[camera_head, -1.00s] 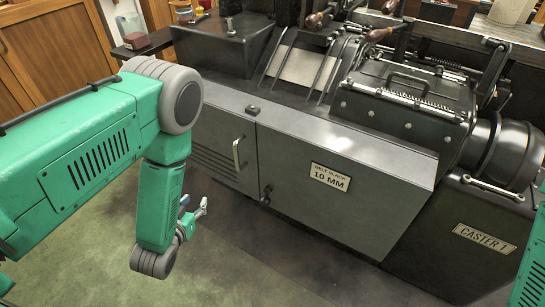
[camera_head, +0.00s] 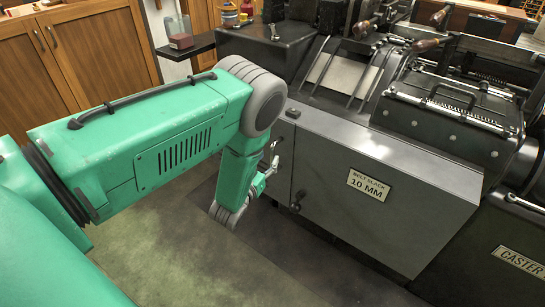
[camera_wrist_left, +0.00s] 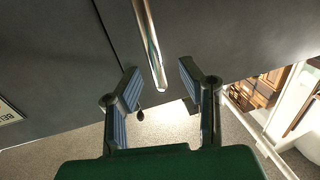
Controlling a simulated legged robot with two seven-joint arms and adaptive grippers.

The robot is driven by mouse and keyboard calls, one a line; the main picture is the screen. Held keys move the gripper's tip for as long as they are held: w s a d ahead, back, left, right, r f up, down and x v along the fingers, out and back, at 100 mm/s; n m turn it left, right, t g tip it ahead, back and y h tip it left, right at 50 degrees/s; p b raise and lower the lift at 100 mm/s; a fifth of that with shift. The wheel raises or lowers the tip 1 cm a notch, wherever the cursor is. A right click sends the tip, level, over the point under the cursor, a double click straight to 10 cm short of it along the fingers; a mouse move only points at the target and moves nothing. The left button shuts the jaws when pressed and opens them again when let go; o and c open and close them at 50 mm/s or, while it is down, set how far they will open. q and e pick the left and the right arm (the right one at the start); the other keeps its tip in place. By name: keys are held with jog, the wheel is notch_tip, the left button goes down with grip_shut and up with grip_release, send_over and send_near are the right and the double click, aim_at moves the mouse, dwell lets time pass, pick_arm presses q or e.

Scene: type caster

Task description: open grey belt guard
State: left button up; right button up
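The grey belt guard (camera_head: 286,168) is the panel with a bar handle on the front of the dark machine. It looks closed, and my left arm hides much of it. Its metal handle (camera_wrist_left: 148,40) runs down from the top of the left wrist view, its lower end between the fingers. My left gripper (camera_wrist_left: 159,72) is open with both fingers apart, one on each side of the handle; no firm contact shows. In the head view my left gripper (camera_head: 266,175) is small and partly hidden at the guard. My right gripper is not in view.
The neighbouring grey panel carries a "BELT SLACK 10 MM" label (camera_head: 369,185), with a dark knob (camera_head: 298,200) near its left edge. A wooden cabinet (camera_head: 95,50) stands at the back left. The floor (camera_head: 185,265) before the machine is clear.

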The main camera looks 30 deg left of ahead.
aim_at(271, 155)
pick_arm(q)
jog(key=w, duration=0.3)
jog(key=shift+a+b, duration=0.1)
jog(key=shift+b, duration=0.2)
jog(key=shift+w+d+r, duration=0.1)
jog(key=shift+d, duration=0.1)
jog(key=shift+a, duration=0.15)
grip_shut()
